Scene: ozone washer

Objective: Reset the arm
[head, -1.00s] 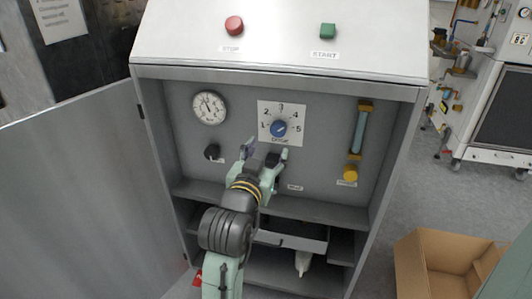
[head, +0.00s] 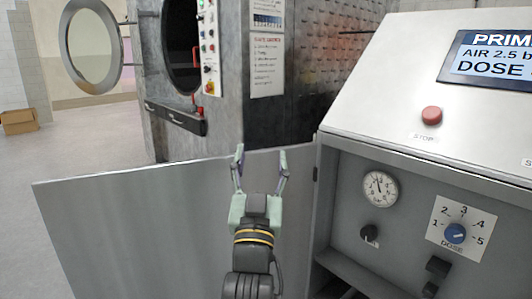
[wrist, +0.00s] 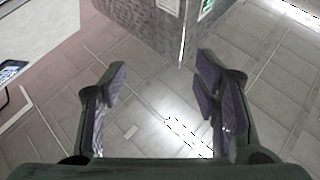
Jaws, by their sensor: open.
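My gripper (head: 261,158) is raised in the head view, in front of the cabinet's open metal door (head: 140,225) and left of the control panel. Its two fingers are spread apart with nothing between them. In the wrist view the gripper (wrist: 160,82) is also open and empty, with grey tiled floor beyond the fingers. It appears to touch nothing. Below the gripper, my arm runs down out of the head view.
The cabinet at right holds a dose knob (head: 455,233), a gauge (head: 380,188), a black knob (head: 370,230), a red stop button (head: 431,115) and a display (head: 492,58). A washer with an open round door (head: 92,45) stands behind. Floor at left is clear near a cardboard box (head: 19,121).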

